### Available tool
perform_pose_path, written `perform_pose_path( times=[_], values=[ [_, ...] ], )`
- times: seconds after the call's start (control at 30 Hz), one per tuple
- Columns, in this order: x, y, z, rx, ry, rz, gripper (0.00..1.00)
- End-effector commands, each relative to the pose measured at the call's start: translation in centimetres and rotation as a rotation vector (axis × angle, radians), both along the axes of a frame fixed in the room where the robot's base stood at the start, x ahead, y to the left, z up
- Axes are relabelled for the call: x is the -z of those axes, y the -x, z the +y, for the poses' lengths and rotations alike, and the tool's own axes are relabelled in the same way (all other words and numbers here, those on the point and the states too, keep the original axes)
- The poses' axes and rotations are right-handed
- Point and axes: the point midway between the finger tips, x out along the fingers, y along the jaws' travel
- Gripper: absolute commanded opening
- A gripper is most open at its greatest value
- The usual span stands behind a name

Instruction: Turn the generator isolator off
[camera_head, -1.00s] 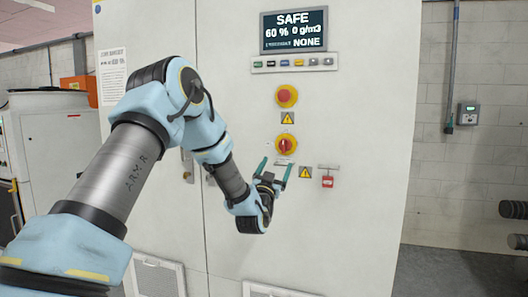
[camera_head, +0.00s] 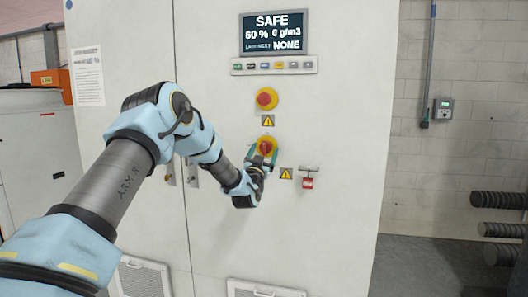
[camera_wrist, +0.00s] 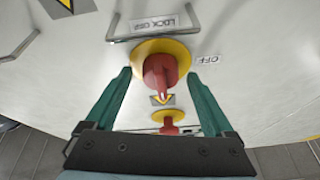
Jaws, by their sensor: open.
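An "OFF" label (camera_wrist: 208,60) lies beside the plate, and a "LOCK OFF" label (camera_wrist: 157,25) shows upside down. My gripper (camera_head: 262,155) is open, its fingers on either side of the knob. A gap shows between each finger and the knob. In the head view the fingers partly hide the plate.
A display (camera_head: 273,33) reads SAFE, 60 %, 0 g/m3. Two door handles (camera_head: 193,173) are at left. The cabinet front around is flat.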

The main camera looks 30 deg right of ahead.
Motion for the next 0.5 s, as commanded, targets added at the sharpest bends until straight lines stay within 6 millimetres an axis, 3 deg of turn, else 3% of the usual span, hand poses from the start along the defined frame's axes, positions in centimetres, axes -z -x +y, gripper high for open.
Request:
perform_pose_path(
  times=[0.07, 0.5],
  values=[
    [0.02, 0.00, 0.02, 0.000, 0.000, 0.000, 0.88],
    [0.02, 0.01, 0.04, 0.000, 0.000, 0.000, 0.38]
  ],
)
